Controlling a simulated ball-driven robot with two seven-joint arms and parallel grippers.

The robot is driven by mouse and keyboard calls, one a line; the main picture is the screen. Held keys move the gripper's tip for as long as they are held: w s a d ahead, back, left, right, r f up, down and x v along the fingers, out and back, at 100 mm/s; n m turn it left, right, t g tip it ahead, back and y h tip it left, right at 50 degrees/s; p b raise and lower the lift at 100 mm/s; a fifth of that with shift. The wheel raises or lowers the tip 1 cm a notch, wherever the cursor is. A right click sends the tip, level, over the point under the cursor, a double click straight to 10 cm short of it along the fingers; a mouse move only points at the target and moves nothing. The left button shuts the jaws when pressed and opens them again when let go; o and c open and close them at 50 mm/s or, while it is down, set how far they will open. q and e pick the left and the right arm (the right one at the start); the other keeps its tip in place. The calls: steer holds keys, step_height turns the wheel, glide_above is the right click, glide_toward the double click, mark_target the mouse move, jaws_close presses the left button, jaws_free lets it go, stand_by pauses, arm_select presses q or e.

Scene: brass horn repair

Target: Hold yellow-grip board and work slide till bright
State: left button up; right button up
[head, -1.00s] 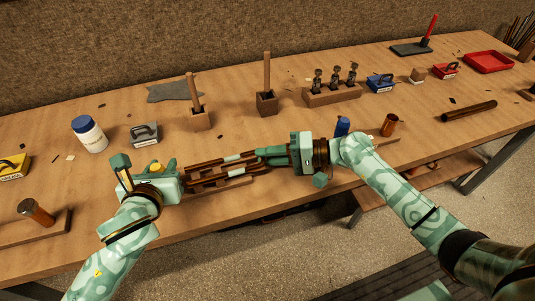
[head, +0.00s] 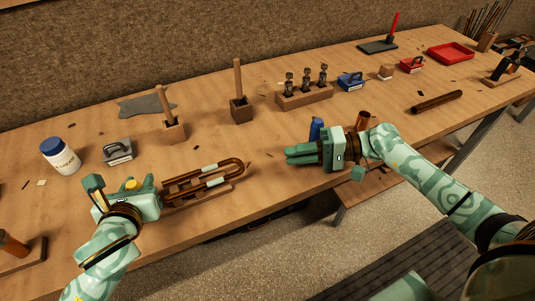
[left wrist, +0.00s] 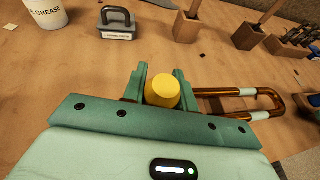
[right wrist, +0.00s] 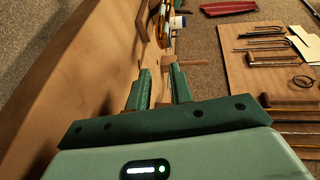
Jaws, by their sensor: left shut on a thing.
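My left gripper (left wrist: 161,88) is shut on the yellow grip (left wrist: 163,92), which also shows in the head view (head: 131,184). The wooden board (head: 208,198) lies on the bench just right of that gripper, partly hidden by the slide. The U-shaped slide (head: 238,166) lies along the board with its bow pointing right. Its tubes look brown-bronze, with a pale band on each leg; the slide also shows in the left wrist view (left wrist: 275,100). My right gripper (head: 292,155) is right of the bow, clear of it. In the right wrist view its fingers (right wrist: 160,88) stand apart, apparently empty.
A grease jar (head: 60,157), a grey labelled block (head: 118,151) and wooden holders (head: 241,108) stand behind the slide. The bench's front edge runs close by.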

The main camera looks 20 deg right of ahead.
mark_target(240, 163)
stand_by(0.3)
steer(key=shift+o, duration=1.4)
steer(key=shift+w+a, duration=0.15)
steer(key=shift+a, duration=0.55)
steer(key=x, duration=1.2)
steer(key=shift+a, duration=0.1)
steer(key=shift+f, duration=0.1)
jaws_close()
